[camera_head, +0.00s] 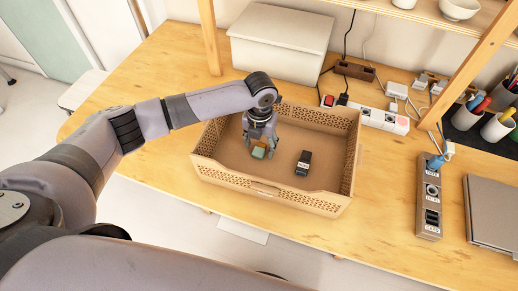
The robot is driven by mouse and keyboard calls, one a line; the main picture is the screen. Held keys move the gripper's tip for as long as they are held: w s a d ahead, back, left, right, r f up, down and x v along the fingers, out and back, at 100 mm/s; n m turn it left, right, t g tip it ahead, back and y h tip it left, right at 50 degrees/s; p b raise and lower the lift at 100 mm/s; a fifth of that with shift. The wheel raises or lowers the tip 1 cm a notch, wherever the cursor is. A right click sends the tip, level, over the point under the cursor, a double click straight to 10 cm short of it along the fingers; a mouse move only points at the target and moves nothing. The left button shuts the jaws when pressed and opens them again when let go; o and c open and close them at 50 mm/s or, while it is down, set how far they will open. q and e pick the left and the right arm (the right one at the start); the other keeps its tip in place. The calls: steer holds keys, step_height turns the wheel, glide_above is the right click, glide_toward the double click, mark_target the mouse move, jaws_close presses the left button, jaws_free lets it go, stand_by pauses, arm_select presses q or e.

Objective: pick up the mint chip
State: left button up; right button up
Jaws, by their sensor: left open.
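A small mint-green block, which I take to be the mint chip (258,153), lies in the tan crate (313,201), left of its middle. My left gripper (259,147) points down into the crate, open, right at the mint piece, with its fingers close around or just above it. I cannot tell whether the fingers touch it. A small orange-yellow patch shows behind the mint piece, partly hidden by the gripper. My right gripper is not in view.
A dark object (303,163) lies in the crate to the right. A pale storage box (281,40) stands behind the crate. A power strip (384,119), a grey socket block (430,205), a laptop (492,211) and pen cups (499,126) are at the right. The crate walls surround my gripper.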

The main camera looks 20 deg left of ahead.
arm_select(q)
steer(key=shift+f, duration=0.5)
steer(key=c, duration=0.9)
steer(key=shift+r, duration=0.1)
